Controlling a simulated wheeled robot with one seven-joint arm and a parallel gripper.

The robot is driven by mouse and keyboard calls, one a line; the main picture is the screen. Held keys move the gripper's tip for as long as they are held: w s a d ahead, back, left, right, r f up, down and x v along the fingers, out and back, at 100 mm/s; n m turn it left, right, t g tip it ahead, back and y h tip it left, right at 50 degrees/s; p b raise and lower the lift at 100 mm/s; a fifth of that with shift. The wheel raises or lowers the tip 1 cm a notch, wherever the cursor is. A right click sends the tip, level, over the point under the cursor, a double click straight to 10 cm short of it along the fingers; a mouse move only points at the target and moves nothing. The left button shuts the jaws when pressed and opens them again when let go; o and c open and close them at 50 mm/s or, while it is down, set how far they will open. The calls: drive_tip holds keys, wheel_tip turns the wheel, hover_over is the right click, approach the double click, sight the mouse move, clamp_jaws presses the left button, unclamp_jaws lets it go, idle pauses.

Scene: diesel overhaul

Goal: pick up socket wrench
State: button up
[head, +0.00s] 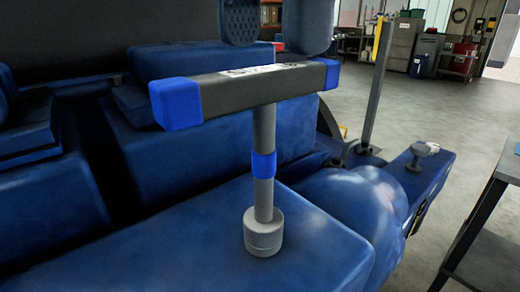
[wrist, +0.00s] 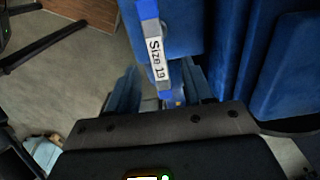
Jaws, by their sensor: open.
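The socket wrench is a T-shaped tool (head: 264,128) standing upright on the blue engine surface, its pale grey socket at the bottom. It has a dark crossbar with blue ends, and a grey shaft with a blue band. In the wrist view the crossbar (wrist: 156,52) runs lengthwise, with a white "Size 19" label on top. My gripper (head: 276,42) is open just above the crossbar, only its two finger ends showing at the top. In the wrist view, the blue fingers (wrist: 160,92) lie on either side of the crossbar's line. I see no contact.
Blue engine blocks (head: 190,150) surround the wrench at left and behind. A grey post (head: 378,85) and a blue housing with a knob (head: 420,165) stand to the right. A dark table (head: 490,215) is at the right edge. Open floor (head: 415,115) lies beyond.

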sight(264, 68)
drive_tip(key=shift+s+a+f+p, duration=0.1)
drive_tip(key=shift+f+p, duration=0.15)
drive_tip(key=shift+f, duration=1.3)
drive_tip(key=shift+s+a+f+p, duration=0.1)
drive_tip(key=shift+f+p, duration=0.15)
drive_tip(key=shift+f, duration=1.3)
clamp_jaws()
